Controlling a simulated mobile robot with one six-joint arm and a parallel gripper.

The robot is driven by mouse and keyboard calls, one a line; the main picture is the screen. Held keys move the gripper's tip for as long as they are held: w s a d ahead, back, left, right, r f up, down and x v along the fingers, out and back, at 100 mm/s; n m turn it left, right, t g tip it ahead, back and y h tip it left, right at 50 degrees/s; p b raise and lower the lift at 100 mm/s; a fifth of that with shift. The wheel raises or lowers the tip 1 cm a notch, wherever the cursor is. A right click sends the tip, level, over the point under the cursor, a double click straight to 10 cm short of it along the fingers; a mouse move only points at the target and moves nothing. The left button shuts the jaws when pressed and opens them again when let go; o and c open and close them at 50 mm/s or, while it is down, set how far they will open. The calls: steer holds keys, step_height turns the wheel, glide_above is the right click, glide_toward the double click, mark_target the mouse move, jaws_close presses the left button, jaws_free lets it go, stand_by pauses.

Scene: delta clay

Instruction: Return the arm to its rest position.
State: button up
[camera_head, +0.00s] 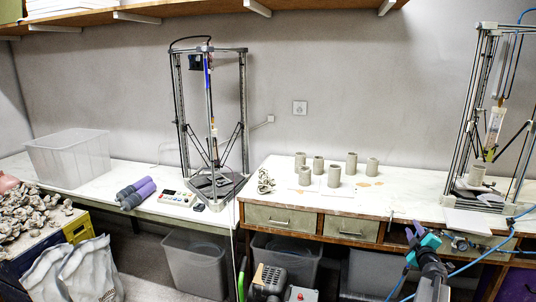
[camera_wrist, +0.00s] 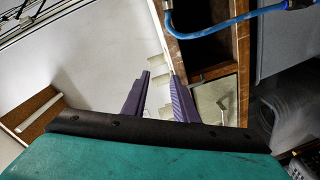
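My gripper (camera_head: 413,229), teal with purple fingers, is at the lower right of the head view. It is raised in front of the worktable's drawer front, to the left of the right-hand delta printer. In the wrist view the two purple fingers of my gripper (camera_wrist: 159,76) stand apart with nothing between them, so it is open and empty. Part of my arm shows below it in the head view; the rest is out of frame.
Several clay cups (camera_head: 334,176) stand on the worktable (camera_head: 400,197). One delta printer (camera_head: 243,110) is at the middle left, another (camera_head: 468,120) at the right. A blue hose (camera_head: 470,265) passes beside my arm. A clear bin (camera_head: 68,160) stands at left.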

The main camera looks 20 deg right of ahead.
steer(key=w+a+f+m+g+y, duration=0.1)
steer(key=w+a+f+m+g, duration=0.15)
steer(key=a+f, duration=0.45)
steer(key=w+a+f+m+g, duration=0.2)
steer(key=w+a+f, duration=0.2)
steer(key=a, duration=0.8)
steer(key=w+a+f+m+g+y, duration=0.1)
steer(key=w+a+f+m+g, duration=0.25)
steer(key=a, duration=0.55)
steer(key=s+a+f+n+g+y, duration=0.1)
steer(key=s+a+f+g+y, duration=0.3)
steer(key=a, duration=0.9)
steer(key=s+a+f+y, duration=0.1)
steer(key=s+a+f, duration=0.4)
steer(key=a, duration=0.9)
steer(key=s+a+f+n+g+y, duration=0.1)
steer(key=s+a+f+g+y, duration=0.3)
steer(key=a, duration=0.9)
steer(key=s+f+g, duration=0.2)
steer(key=s+f, duration=0.7)
steer(key=s, duration=0.4)
steer(key=s+f+g+h, duration=0.1)
steer(key=s+f+g, duration=0.1)
steer(key=s+f, duration=0.8)
steer(key=s, duration=0.4)
